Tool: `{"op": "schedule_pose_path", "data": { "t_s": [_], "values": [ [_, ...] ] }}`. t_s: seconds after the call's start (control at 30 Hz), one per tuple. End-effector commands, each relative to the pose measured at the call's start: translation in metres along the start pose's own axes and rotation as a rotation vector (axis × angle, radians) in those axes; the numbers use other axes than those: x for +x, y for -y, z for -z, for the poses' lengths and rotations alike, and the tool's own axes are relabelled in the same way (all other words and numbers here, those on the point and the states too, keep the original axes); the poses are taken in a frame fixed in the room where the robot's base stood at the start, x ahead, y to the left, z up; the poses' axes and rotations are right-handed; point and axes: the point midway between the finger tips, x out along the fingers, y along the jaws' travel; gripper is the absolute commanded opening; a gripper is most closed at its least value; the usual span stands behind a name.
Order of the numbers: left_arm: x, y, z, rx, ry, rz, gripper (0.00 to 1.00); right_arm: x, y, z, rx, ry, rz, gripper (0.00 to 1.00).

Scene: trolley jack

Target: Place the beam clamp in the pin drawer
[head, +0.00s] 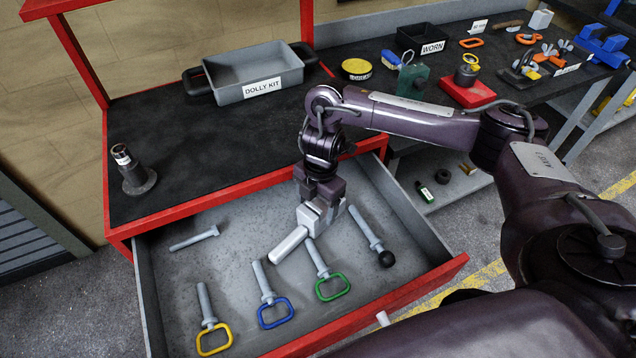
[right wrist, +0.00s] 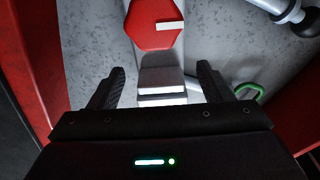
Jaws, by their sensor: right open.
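The pin drawer (head: 222,213) is pulled out below the bench top. A light grey metal piece (head: 290,244), which I take to be the beam clamp, is in it near the middle, just below my right gripper (head: 318,196). In the right wrist view the clamp (right wrist: 160,75) shows a grey body with a red hexagonal part. My right gripper's two fingers (right wrist: 158,90) stand apart on either side of the grey body, with gaps visible. The clamp's underside is hidden, so I cannot tell exactly how it rests. My left gripper is not in view.
Pins with yellow (head: 213,339), blue (head: 275,313) and green (head: 331,287) handles lie in the drawer, with a black-knobbed pin (head: 368,232) and a plain bolt (head: 194,238). The DOLLY KIT tray (head: 236,67) and a dark post (head: 133,172) stand on the bench.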

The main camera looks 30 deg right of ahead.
Motion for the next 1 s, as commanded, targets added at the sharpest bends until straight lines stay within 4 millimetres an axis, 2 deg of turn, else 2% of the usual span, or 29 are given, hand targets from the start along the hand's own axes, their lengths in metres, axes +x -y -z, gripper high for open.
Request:
{"op": "schedule_pose_path", "data": {
  "t_s": [0.03, 0.1, 0.3, 0.4, 1.0],
  "values": [
    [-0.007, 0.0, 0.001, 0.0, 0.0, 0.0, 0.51, -0.017, -0.001, -0.001, -0.002, 0.004, -0.004, 0.72],
    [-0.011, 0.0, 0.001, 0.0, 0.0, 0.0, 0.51, -0.032, -0.001, -0.001, -0.001, 0.004, -0.004, 0.72],
    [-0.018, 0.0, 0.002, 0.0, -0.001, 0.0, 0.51, -0.061, -0.001, 0.0, 0.0, 0.002, -0.002, 0.72],
    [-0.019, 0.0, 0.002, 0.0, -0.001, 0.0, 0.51, -0.069, 0.0, 0.0, 0.0, 0.001, -0.001, 0.72],
    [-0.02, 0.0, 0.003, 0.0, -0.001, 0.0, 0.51, -0.073, 0.0, 0.0, 0.0, 0.0, 0.001, 0.72]
  ]
}}
